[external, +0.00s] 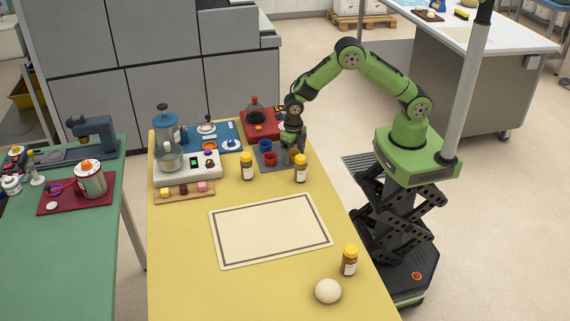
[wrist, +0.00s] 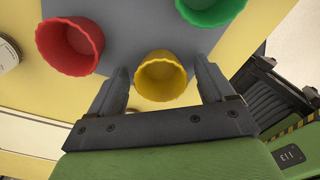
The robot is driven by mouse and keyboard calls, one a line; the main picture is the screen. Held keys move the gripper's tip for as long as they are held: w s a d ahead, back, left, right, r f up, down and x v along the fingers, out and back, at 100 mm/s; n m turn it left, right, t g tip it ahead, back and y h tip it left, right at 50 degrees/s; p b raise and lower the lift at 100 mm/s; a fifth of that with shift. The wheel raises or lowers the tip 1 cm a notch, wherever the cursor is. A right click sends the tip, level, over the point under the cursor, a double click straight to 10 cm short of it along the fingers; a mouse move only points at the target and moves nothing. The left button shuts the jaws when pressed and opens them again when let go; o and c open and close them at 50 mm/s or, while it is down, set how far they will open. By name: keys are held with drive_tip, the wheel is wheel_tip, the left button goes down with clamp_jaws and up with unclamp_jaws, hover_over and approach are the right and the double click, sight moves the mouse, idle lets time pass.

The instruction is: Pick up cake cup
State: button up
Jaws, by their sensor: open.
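Several cake cups with fluted rims stand on a grey mat. In the wrist view a yellow cup (wrist: 160,76) sits between the two fingers of my gripper (wrist: 162,70), with a gap showing on each side. A red cup (wrist: 70,46) is to its left and a green cup (wrist: 211,8) is above right, cut by the frame edge. In the external view my gripper (external: 292,152) points down over the right part of the grey mat (external: 266,165). The gripper is open and empty.
Yellow-capped jars stand near the mat, one at left (external: 247,167) and one at right (external: 300,169). A red tray (external: 262,122) lies behind. The cream board (external: 270,232) is bare. A white ball (external: 328,291) lies in front.

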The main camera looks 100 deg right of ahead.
drive_tip(key=shift+f, duration=0.1)
drive_tip(key=shift+c, duration=0.5)
drive_tip(key=c, duration=1)
drive_tip(key=shift+o, duration=0.2)
